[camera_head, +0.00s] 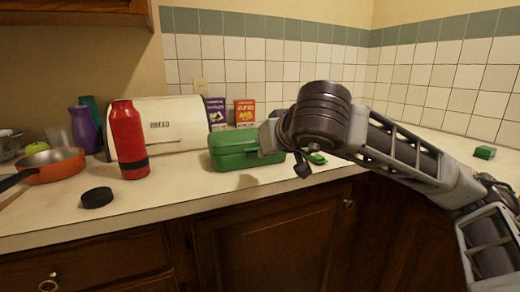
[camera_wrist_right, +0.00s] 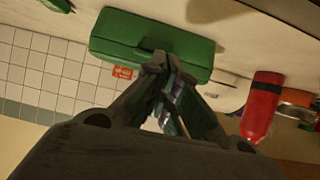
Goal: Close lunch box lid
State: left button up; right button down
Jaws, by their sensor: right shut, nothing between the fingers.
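The green lunch box (camera_head: 232,157) stands on the counter in front of the white bread box, its right end hidden behind my right wrist. Its lid lies down over the base, with a seam along the side; I cannot tell whether it is fully latched. The lunch box (camera_wrist_right: 120,35) also shows at the top of the right wrist view. My right gripper (camera_wrist_right: 157,66) is shut and empty, its fingertips at the box's handle side in that view; I cannot tell whether they touch. My left gripper is not in view.
A red bottle (camera_head: 129,140) and a black lid (camera_head: 97,197) stand left of the box. The bread box (camera_head: 180,122), an orange pan (camera_head: 52,168) and two small cartons (camera_head: 244,111) are farther back or left. A small green item (camera_head: 484,152) lies far right.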

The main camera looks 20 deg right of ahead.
jog(key=v, duration=0.6)
dwell(0.7)
